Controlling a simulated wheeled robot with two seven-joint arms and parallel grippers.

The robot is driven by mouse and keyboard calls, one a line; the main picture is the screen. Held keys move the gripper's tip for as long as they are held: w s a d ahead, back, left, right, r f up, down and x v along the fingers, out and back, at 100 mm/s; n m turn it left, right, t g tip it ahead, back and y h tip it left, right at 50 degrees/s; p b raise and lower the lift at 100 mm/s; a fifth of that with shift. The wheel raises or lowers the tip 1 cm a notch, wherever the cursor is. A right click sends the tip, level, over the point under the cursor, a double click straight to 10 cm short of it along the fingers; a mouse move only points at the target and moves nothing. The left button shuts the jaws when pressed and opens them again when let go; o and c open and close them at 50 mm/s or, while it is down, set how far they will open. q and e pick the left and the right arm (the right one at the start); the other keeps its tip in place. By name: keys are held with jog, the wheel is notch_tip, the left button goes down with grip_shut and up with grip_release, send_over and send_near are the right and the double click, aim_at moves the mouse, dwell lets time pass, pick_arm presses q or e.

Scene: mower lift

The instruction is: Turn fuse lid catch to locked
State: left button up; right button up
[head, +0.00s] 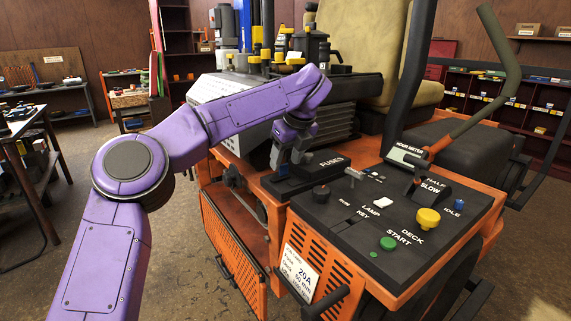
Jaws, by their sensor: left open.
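The black fuse lid (325,163), marked FUSES in white, lies at the left rear of the mower's control panel (395,245). My left gripper (287,162) points down at the lid's left end, its jaws open. Dark fingers are at or just above the lid, and I cannot tell whether they touch it. The lid catch cannot be made out; the gripper covers that end of the lid. My right gripper is not in view.
An orange mesh door (232,255) hangs below. The seat (375,45) is behind.

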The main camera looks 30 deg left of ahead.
pick_arm(q)
jog(key=shift+x, duration=0.75)
jog(key=shift+f, duration=0.25)
jog(key=shift+a, duration=0.1)
grip_shut()
